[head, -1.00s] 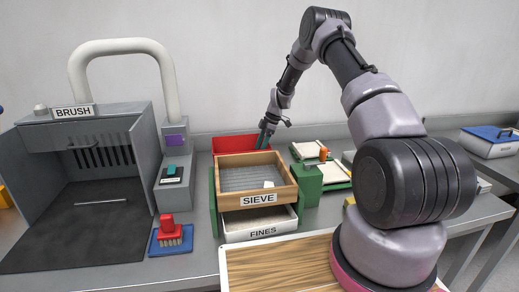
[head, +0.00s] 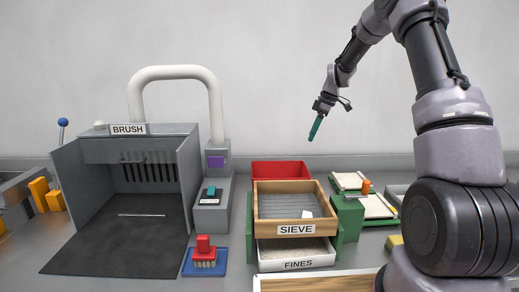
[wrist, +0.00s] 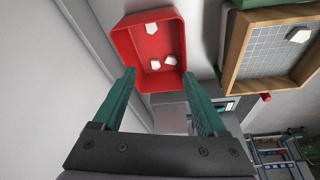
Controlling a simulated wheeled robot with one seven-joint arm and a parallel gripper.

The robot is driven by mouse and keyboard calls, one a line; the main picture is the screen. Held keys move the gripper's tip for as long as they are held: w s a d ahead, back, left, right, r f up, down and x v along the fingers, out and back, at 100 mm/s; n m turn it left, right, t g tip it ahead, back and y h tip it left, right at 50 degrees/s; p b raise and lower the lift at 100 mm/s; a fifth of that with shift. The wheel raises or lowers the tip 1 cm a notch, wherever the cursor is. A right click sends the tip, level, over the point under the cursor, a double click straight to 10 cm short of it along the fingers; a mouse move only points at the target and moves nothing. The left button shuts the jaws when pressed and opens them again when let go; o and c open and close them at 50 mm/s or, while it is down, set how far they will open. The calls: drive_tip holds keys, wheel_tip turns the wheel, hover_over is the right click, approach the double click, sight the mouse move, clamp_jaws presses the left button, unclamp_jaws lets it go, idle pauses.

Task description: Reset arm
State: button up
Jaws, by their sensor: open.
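My gripper (head: 315,130) is raised in free air above the back of the bench, up and to the right of the red bin (head: 280,170). In the wrist view my gripper (wrist: 160,75) has its two green fingers spread apart with nothing between them. The red bin (wrist: 135,25) lies beyond the fingertips there and holds several white pieces. The head view hides the inside of the bin behind the sieve.
The wooden sieve (head: 257,200) holds one white piece (head: 307,214) and sits above the fines drawer (head: 297,262). A brush booth (head: 122,150) stands left, with a red brush (head: 204,255) on a blue base. Green-framed trays (head: 352,181) lie right. Air above the bench is clear.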

drive_tip(key=s+r+m+t+h, duration=0.1)
drive_tip(key=s+r+m+t, duration=0.2)
drive_tip(key=s+r+m, duration=1.1)
drive_tip(key=s+r+m+t, duration=0.1)
drive_tip(key=s+r+m, duration=0.1)
drive_tip(key=s, duration=1)
drive_tip(key=s+d+r+m+t, duration=0.1)
drive_tip(key=s+r, duration=0.3)
drive_tip(key=s, duration=0.9)
drive_tip(key=shift+m+t+h, duration=0.3)
drive_tip(key=shift+m+t, duration=0.3)
drive_tip(key=shift+m, duration=0.3)
